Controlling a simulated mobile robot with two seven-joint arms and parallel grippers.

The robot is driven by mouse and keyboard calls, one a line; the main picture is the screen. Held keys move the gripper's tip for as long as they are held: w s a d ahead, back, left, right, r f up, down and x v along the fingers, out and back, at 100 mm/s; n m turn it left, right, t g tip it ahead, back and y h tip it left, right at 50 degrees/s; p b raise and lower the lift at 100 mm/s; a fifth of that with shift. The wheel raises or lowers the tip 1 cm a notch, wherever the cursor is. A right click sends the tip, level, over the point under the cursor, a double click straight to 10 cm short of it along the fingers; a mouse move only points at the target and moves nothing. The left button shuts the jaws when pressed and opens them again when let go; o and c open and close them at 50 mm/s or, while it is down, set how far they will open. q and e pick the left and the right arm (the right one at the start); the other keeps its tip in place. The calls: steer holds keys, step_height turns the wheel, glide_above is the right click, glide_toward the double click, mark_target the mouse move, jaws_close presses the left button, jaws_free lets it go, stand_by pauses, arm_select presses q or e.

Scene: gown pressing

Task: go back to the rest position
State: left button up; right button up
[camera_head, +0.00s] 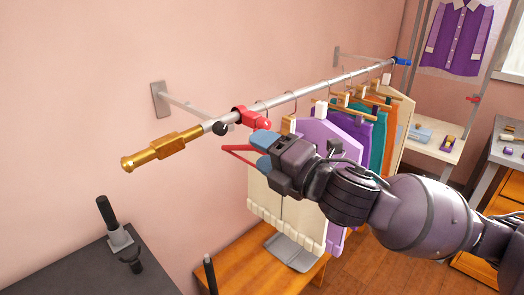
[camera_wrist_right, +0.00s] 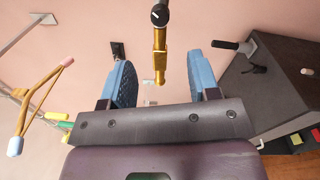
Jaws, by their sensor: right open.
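My right gripper (camera_head: 263,150) is at the middle of the head view, its arm coming in from the right. It is in front of the rail's hanging garments and below the red clamp (camera_head: 252,118). In the right wrist view its two blue fingers (camera_wrist_right: 161,82) stand wide apart with nothing held between them. The gold rail end (camera_wrist_right: 159,55) shows beyond the fingers; I cannot tell the exact distance. In the head view the gold end (camera_head: 160,149) is left of the gripper. My left gripper is in neither view.
A metal rail (camera_head: 300,92) on wall brackets carries several garments, including a cream one (camera_head: 265,205) and a purple one (camera_head: 345,130), close to my right arm. A dark table (camera_head: 95,270) stands at lower left and a wooden bench (camera_head: 240,262) below. Open air lies left of the gripper.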

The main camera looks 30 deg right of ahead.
stand_by(0.6)
steer(key=w+d+f+m+h, duration=0.1)
steer(key=w+d+f+m, duration=0.15)
steer(key=f+m, duration=0.65)
steer(key=w+d+f+m+h, duration=0.1)
steer(key=d+f+m+h, duration=0.15)
steer(key=f+m, duration=0.7)
steer(key=s+f+m+g+h, duration=0.1)
steer(key=s+f+m+g, duration=0.1)
steer(key=s+f, duration=0.7)
steer(key=s+d+f+m+g+h, duration=0.1)
steer(key=s+f+m+g+h, duration=0.1)
steer(key=s+f, duration=0.8)
step_height(320, 180, down, 6)
steer(key=shift+d+f+m+g+b, duration=0.1)
steer(key=shift+d+m+g+b, duration=0.3)
steer(key=shift+m+g, duration=0.45)
steer(key=shift+a, duration=0.1)
